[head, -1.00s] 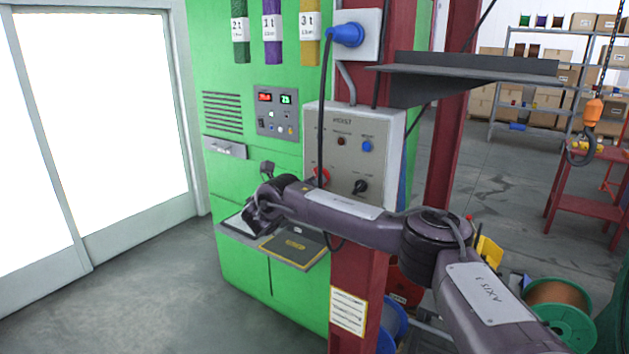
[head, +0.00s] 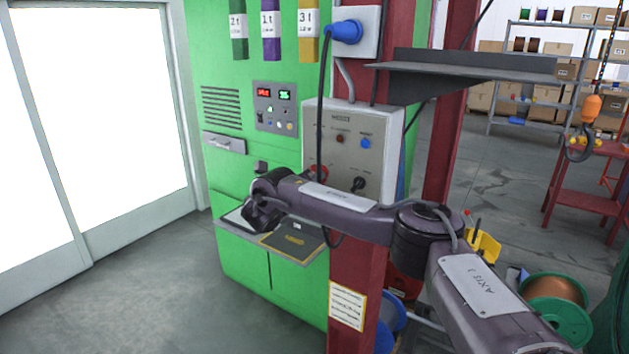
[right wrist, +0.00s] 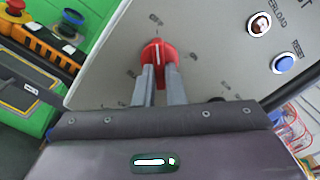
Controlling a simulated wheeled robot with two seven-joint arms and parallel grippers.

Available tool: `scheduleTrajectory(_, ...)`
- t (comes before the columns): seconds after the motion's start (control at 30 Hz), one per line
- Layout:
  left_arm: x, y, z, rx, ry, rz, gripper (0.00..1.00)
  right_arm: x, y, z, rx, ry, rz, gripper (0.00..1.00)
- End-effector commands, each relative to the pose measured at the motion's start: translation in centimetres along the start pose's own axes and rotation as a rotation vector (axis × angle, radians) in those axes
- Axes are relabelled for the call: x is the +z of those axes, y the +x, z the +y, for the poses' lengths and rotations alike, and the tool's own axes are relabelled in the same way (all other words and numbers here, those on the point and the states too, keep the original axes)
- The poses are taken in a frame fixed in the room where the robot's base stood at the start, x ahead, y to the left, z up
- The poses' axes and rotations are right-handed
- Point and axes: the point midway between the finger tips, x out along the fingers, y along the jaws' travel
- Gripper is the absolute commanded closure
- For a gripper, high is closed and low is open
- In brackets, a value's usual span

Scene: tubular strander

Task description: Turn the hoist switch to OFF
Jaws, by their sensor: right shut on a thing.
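The hoist box (head: 390,130) is a pale grey panel on a dark red post. Its red switch knob (head: 319,170) sits at the panel's lower left, partly covered by a cable and my right arm. In the right wrist view, the red knob (right wrist: 158,50) has a white pointer line, nearly upright in the picture. My right gripper (right wrist: 159,72) is shut on the red knob, one finger on each side. Its fingers are hidden in the head view. My left gripper is not in view.
A black knob (head: 358,184), a blue button (head: 365,144) and a brown-red lamp (head: 340,138) share the panel. A black cable hangs from a blue plug (head: 346,32) across it. A grey shelf (head: 470,68) juts out at the upper right. A green cabinet (head: 222,165) stands behind.

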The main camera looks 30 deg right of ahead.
Motion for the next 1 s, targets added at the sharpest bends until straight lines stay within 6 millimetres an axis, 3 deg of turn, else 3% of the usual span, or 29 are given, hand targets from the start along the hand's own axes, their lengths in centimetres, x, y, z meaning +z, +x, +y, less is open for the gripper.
scheduleTrajectory(0.03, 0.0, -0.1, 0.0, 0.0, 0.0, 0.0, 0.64, 0.4, 0.1, -0.4, -0.005, 0.007, -0.001, 0.88)
scheduleTrajectory(0.2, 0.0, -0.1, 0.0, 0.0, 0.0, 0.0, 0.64, 0.2, 0.0, -0.3, -0.004, 0.005, -0.001, 0.68)
scheduleTrajectory(0.57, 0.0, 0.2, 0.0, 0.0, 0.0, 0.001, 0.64, 0.0, -0.5, 0.1, 0.0, 0.002, 0.0, 0.68)
scheduleTrajectory(1.0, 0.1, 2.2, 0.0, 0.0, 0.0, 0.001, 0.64, 0.0, -6.1, 0.3, 0.003, 0.003, -0.002, 0.68)
